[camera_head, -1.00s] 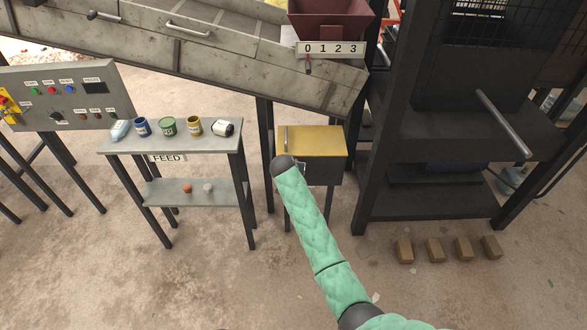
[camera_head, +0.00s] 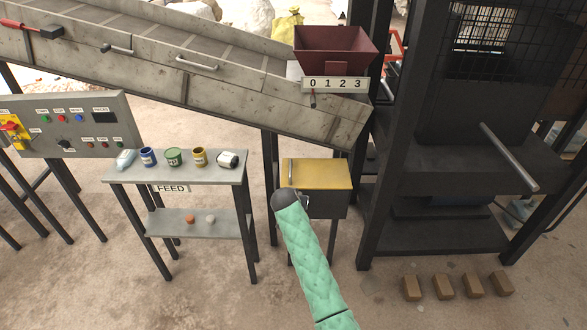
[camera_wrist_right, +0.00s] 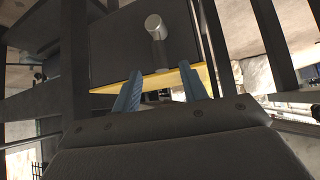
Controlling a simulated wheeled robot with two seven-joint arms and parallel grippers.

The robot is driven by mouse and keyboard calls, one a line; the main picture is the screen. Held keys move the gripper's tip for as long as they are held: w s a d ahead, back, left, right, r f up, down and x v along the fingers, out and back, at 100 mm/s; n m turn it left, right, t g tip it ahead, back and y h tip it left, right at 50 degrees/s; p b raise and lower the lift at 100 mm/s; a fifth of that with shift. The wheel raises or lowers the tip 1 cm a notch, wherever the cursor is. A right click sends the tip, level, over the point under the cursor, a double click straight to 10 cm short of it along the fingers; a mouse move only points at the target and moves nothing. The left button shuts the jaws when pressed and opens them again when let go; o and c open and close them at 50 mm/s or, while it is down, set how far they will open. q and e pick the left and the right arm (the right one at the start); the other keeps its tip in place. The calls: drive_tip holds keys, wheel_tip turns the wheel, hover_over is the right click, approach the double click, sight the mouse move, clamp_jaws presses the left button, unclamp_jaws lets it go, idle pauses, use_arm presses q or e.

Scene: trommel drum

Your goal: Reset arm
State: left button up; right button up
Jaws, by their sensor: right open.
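My right arm, in a green quilted sleeve, comes up from the bottom of the head view. Its dark end is in front of the grey box with a yellow lid (camera_head: 318,174), and the fingers are hidden there. In the right wrist view my right gripper (camera_wrist_right: 162,88) is open, its two blue fingers apart and empty. A metal handle (camera_wrist_right: 156,38) on a dark surface shows beyond the fingertips. A yellow edge (camera_wrist_right: 155,80) runs across behind them. My left gripper is not in view.
The feed table (camera_head: 180,168) holds a bottle and several cans. A control panel (camera_head: 68,125) stands left. A sloping chute (camera_head: 200,85) and a red hopper (camera_head: 335,48) are above. A black frame (camera_head: 430,160) stands right, with several brown blocks (camera_head: 444,287) on the floor.

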drive_tip(key=s+d+r+n+y, duration=0.1)
drive_tip(key=s+r+n+y, duration=0.2)
drive_tip(key=s+r+n, duration=0.15)
drive_tip(key=s+d+f+g, duration=0.2)
drive_tip(key=s+d+f, duration=0.2)
drive_tip(key=s+f, duration=0.5)
drive_tip(key=s+d+f+g, duration=0.3)
drive_tip(key=s+f, duration=0.6)
drive_tip(key=s, duration=1.4)
drive_tip(key=s+d+f+g, duration=0.2)
drive_tip(key=s+d+f, duration=0.4)
drive_tip(key=s, duration=1.1)
wheel_tip(320, 180, down, 4)
drive_tip(key=shift+r, duration=0.1)
